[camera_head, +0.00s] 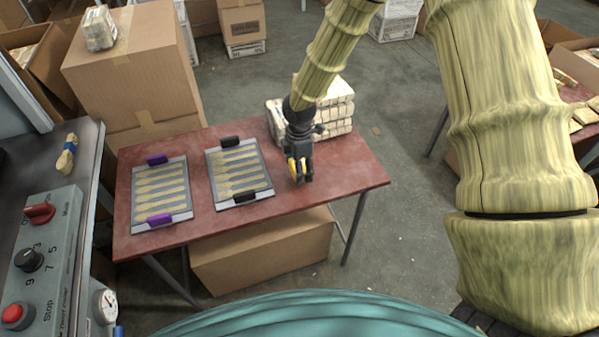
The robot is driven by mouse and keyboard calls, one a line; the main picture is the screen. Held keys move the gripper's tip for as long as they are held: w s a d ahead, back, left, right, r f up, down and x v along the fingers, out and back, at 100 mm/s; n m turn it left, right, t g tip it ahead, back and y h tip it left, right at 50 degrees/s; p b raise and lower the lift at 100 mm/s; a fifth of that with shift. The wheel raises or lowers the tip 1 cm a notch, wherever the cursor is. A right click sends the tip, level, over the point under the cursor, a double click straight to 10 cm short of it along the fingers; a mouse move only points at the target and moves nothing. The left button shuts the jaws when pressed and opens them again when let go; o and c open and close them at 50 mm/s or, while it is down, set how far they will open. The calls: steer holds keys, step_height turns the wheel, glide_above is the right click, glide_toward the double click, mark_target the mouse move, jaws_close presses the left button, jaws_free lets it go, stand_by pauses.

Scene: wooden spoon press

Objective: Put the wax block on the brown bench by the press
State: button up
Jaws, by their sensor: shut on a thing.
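My gripper (300,172) is dark and points down over the right part of the reddish-brown bench (345,172). It is shut on a small yellow thing (291,165), which looks like the wax block and is mostly hidden by the fingers. I cannot tell whether the block touches the bench top or is just above it. The press's grey control panel (45,255), with a red knob, a black dial and a red stop button, is at the left, beside the bench.
On the bench lie a tray with purple clips (160,192) and a tray with black clips (240,172), both holding spoon blanks. Stacked bundles (340,105) stand behind my gripper. A banded bundle (67,155) lies on the press. The bench's front right is clear.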

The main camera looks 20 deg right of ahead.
steer(key=shift+w+f+p, duration=0.15)
steer(key=shift+f+p, duration=0.35)
steer(key=shift+f, duration=1.3)
steer(key=shift+f, duration=0.15)
steer(key=o, duration=1.5)
step_height(320, 180, up, 12)
steer(key=shift+d+r+b, duration=0.1)
steer(key=shift+r+b, duration=0.05)
steer(key=shift+b, duration=0.7)
